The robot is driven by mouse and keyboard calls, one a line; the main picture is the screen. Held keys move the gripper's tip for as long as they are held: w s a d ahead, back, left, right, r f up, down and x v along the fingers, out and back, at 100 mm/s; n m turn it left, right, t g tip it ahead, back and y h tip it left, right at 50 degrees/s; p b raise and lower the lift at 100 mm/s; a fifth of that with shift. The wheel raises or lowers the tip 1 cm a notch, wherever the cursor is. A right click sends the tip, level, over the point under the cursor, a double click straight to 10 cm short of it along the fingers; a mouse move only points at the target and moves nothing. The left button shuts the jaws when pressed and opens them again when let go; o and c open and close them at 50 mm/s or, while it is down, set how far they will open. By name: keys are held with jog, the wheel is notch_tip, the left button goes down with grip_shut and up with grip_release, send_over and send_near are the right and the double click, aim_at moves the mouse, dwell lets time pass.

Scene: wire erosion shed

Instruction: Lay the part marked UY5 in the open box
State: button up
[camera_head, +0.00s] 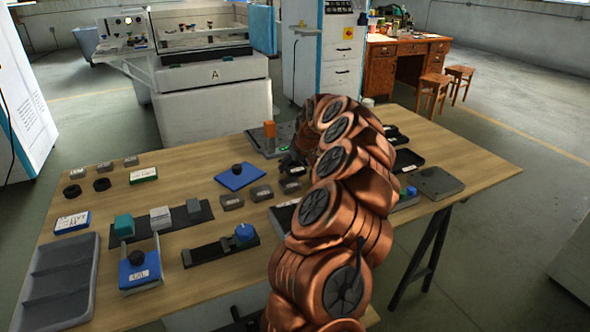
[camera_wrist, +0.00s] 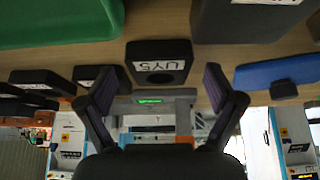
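My gripper (camera_wrist: 160,82) is open, with one finger on each side of the part in that view and nothing held. In the head view, my gripper (camera_head: 294,162) is low over the table's middle, partly behind my copper arm. Several small grey blocks (camera_head: 261,192) lie near it; their marks are too small to read. A dark open-topped box (camera_head: 283,216) shows partly behind my arm; I cannot tell if it is the task's box.
In the wrist view, a green thing (camera_wrist: 60,20), a large grey block (camera_wrist: 240,20) and a blue plate (camera_wrist: 280,72) are close by. In the head view, a compartment tray (camera_head: 60,283), a blue-fronted holder (camera_head: 140,272) and a blue plate (camera_head: 238,177) stand on the wooden table (camera_head: 190,280).

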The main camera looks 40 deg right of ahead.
jog(key=shift+a+f, duration=0.1)
jog(key=shift+f, duration=0.05)
grip_shut()
dwell(0.4)
